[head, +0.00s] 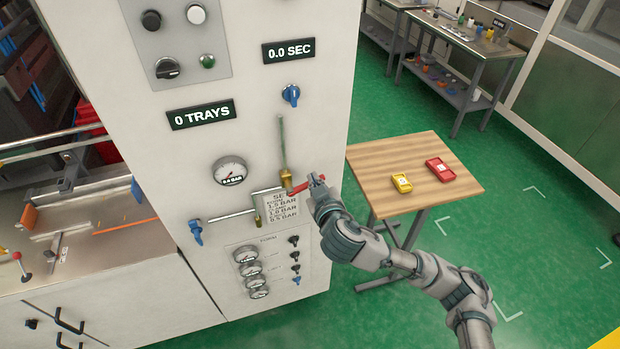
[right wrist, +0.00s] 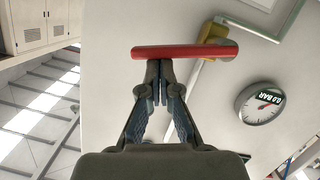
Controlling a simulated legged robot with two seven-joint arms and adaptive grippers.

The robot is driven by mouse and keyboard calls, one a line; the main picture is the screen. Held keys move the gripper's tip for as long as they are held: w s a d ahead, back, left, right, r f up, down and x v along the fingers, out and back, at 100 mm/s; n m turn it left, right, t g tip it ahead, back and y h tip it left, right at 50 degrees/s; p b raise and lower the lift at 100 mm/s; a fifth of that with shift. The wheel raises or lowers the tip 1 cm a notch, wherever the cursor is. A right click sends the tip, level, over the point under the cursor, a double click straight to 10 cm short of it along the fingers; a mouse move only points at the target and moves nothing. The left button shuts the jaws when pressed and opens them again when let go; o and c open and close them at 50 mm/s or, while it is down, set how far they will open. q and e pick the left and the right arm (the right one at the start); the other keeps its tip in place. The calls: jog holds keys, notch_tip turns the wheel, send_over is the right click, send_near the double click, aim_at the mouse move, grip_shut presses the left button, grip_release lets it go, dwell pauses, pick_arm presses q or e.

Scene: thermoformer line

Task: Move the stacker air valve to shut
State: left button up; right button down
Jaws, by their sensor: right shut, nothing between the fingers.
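The air valve on the white machine panel has a brass body (head: 286,180) and a red lever (head: 298,188). The lever points right, roughly across the vertical pipe (head: 282,143) above the body. In the right wrist view the red lever (right wrist: 185,52) lies crosswise just beyond my fingertips, with the brass body (right wrist: 216,34) behind its right end. My right gripper (head: 318,180) is shut with nothing between its fingers, at the lever's free end. Its closed fingertips (right wrist: 159,68) are at the lever's edge; I cannot tell whether they touch. My left gripper is not in view.
A pressure gauge (head: 229,171) sits left of the valve, and a printed label (head: 282,207) is just below. A blue-handled valve (head: 196,231) is lower left. A wooden table (head: 405,155) with yellow and red devices stands close to the right of the panel.

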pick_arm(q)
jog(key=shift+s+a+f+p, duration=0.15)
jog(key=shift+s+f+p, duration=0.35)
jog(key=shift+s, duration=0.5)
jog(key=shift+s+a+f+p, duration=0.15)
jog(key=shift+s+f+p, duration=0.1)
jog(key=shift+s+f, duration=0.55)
pick_arm(e)
jog(key=shift+w+d+f+m+g+y, duration=0.15)
jog(key=shift+d+f+m+y, duration=0.15)
jog(key=shift+f+m, duration=0.35)
jog(key=shift+d+f+m+g+y, duration=0.15)
jog(key=shift+d+f+m+y, duration=0.2)
jog(key=shift+m, duration=0.5)
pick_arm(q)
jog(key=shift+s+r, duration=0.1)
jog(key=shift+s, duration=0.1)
pick_arm(e)
jog(key=shift+a+f, duration=0.1)
jog(key=shift+f, duration=0.05)
